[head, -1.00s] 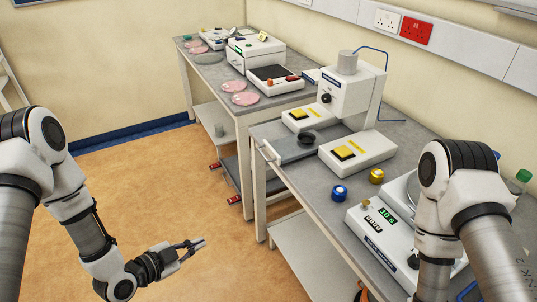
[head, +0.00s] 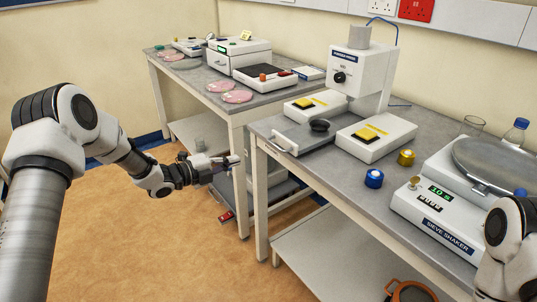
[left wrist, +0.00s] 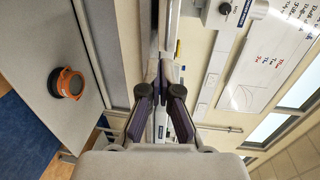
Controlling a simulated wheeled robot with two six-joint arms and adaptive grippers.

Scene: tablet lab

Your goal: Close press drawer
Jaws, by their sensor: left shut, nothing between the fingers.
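The white press (head: 357,82) stands on the grey bench. Its grey drawer (head: 303,137) slides out between two white blocks with yellow pads, and its front reaches the bench's left edge. A pale bar handle (head: 284,144) is on the drawer front, and a small black round cup (head: 320,125) sits on the drawer. My left gripper (head: 238,159) is shut and empty, to the left of the handle and apart from it. Its closed fingers also show in the left wrist view (left wrist: 162,80), pointing along the bench edge. My right gripper is out of view.
The sieve shaker (head: 436,218) is at the right.

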